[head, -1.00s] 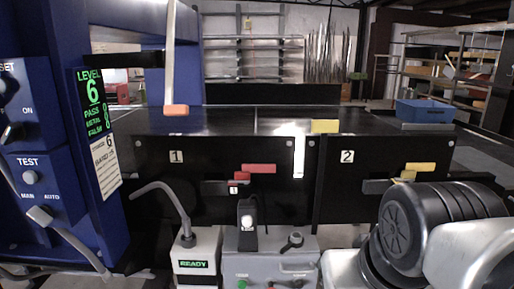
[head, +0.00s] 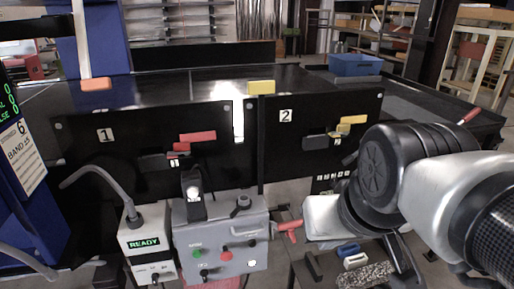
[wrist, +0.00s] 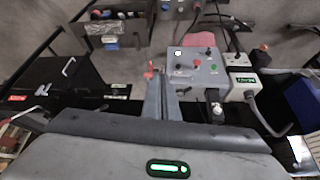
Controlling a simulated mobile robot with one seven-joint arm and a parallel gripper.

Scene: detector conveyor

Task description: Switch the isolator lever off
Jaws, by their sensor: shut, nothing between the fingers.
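A grey control box (head: 222,238) has a red lever handle (head: 290,227) at its right side in the head view. I take this for the isolator lever. It also shows in the wrist view (wrist: 148,73), left of the box (wrist: 196,72). The handle looks small, and I cannot tell its exact angle. My gripper (wrist: 160,76) is shut and empty in the wrist view. Its fingertips point toward the lever and lie close beside it. I cannot tell whether they touch. In the head view my arm hides the fingers.
A box reading READY (head: 145,242) with a cable stands left of the control box. Black panels 1 and 2 with red (head: 197,137) and yellow (head: 353,120) handles rise behind. Right of the control box are a blue item (head: 348,250) and a dark tray of grey bits (head: 367,274).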

